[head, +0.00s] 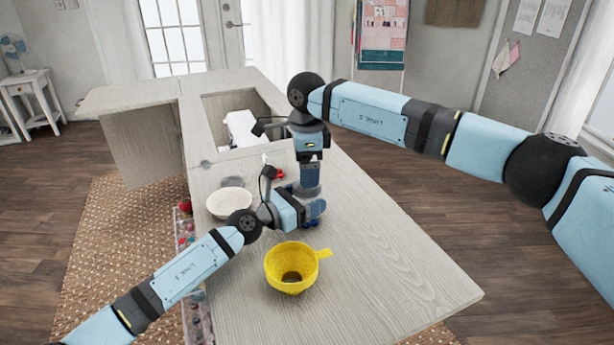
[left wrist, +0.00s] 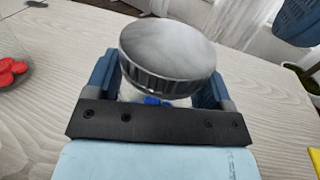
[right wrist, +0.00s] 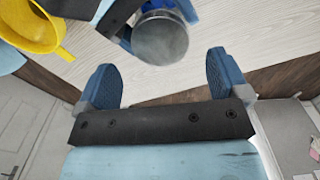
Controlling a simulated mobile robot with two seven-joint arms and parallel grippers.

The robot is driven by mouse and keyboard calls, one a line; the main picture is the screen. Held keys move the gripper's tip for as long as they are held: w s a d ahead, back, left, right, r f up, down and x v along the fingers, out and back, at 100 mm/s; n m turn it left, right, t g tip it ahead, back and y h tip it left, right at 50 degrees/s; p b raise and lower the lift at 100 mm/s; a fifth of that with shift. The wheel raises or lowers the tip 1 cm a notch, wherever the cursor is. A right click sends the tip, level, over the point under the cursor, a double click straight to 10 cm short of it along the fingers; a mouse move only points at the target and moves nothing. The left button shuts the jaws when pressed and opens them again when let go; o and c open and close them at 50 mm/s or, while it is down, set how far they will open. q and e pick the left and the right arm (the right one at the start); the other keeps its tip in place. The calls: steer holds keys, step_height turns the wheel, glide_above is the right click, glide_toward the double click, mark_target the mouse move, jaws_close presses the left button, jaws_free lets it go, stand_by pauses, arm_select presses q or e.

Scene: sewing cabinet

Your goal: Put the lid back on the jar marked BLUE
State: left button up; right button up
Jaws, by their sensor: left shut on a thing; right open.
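A clear jar with blue pieces (head: 312,223) in it stands on the cabinet top. My left gripper (head: 308,211) is shut on this jar; one finger is on each side in the left wrist view. A round silver lid (left wrist: 168,50) covers the jar's mouth there, with blue contents (left wrist: 155,100) under it. I cannot tell whether the lid is fully seated. No BLUE marking is readable. My right gripper (head: 309,188) points down near the jar, open and empty. In the right wrist view the lid (right wrist: 160,38) lies beyond the open fingers, apart from them.
A yellow funnel (head: 291,272) stands close in front of the jar. A white bowl (head: 229,204) is to the left. Red pieces (left wrist: 10,72) in a clear jar are near the left gripper. A white machine (head: 240,130) sits in the cabinet opening. The right side of the top is clear.

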steer(key=shift+r, duration=0.1)
step_height(320, 180, up, 4)
steer(key=shift+f+m, duration=0.1)
steer(key=shift+m, duration=0.5)
steer(key=shift+c, duration=0.2)
steer(key=shift+f, duration=0.15)
step_height(320, 180, down, 8)
steer(key=shift+r, duration=0.1)
